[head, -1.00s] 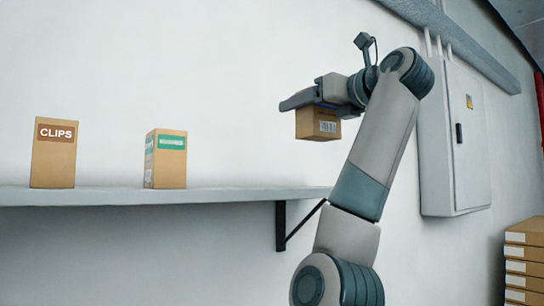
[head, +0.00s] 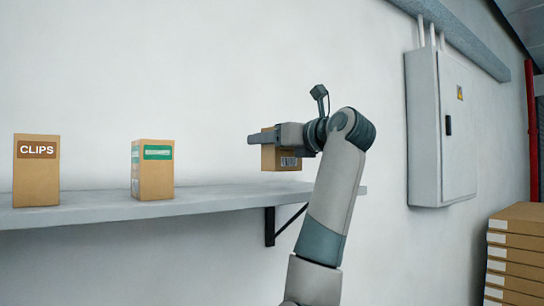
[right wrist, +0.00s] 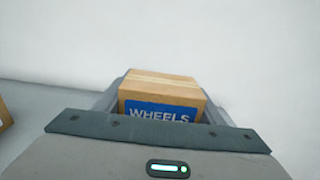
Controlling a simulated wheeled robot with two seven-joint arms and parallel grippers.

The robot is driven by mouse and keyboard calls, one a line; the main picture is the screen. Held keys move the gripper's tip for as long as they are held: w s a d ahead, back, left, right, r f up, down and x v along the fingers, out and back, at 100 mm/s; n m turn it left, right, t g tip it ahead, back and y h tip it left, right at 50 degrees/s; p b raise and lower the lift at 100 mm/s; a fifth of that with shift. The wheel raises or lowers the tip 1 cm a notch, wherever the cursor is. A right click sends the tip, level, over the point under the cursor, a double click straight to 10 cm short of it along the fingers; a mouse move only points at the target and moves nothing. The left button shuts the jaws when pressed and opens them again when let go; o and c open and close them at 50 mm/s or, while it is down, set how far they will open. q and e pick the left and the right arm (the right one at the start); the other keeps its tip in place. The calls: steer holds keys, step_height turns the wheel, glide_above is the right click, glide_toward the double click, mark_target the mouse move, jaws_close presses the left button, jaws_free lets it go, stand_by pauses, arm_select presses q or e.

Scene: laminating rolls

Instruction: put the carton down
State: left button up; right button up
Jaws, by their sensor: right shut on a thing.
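The carton (head: 281,159) is a small brown box with a barcode label, held by my right gripper (head: 268,137) above the right part of the shelf in the head view. A gap of wall shows between the carton's underside and the shelf (head: 215,199). In the right wrist view the carton (right wrist: 163,95) sits upright between the jaws (right wrist: 160,120), with a blue WHEELS label facing the camera. The gripper is shut on it. My left gripper is in neither view.
A carton with a green label (head: 154,172) and a CLIPS carton (head: 37,172) stand on the shelf to the left. The shelf between the green-labelled carton and my arm is clear. A grey wall cabinet (head: 440,130) and stacked cartons (head: 515,250) are to the right.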

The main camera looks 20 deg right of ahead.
steer(key=shift+f+p, duration=0.9)
steer(key=shift+f, duration=0.25)
steer(key=shift+f+p, duration=0.35)
steer(key=shift+f, duration=0.45)
steer(key=shift+f, duration=0.1)
steer(key=o, duration=1.4)
